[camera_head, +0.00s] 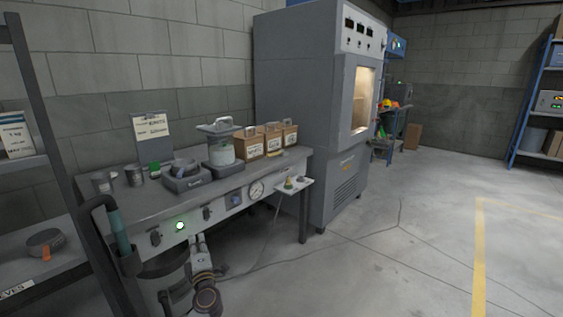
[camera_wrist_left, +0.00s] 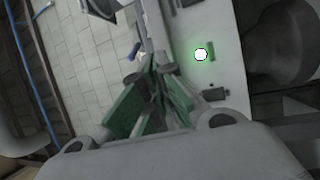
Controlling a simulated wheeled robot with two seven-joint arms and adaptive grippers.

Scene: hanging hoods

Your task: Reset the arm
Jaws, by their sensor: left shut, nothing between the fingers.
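My left arm comes up from the bottom of the head view, and my left gripper (camera_head: 198,242) is low in front of the workbench (camera_head: 120,205), close to its front panel. In the left wrist view the fingers of my left gripper (camera_wrist_left: 152,92) with green parts are shut and hold nothing. The green lit lamp (camera_head: 180,225) on the panel is up and to the left of the gripper in the head view. It also shows in the left wrist view (camera_wrist_left: 200,54). My right gripper is not in view.
A tall grey cabinet (camera_head: 295,90) stands right of the bench. A shelf (camera_head: 40,235) is at the left. Floor at right is open.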

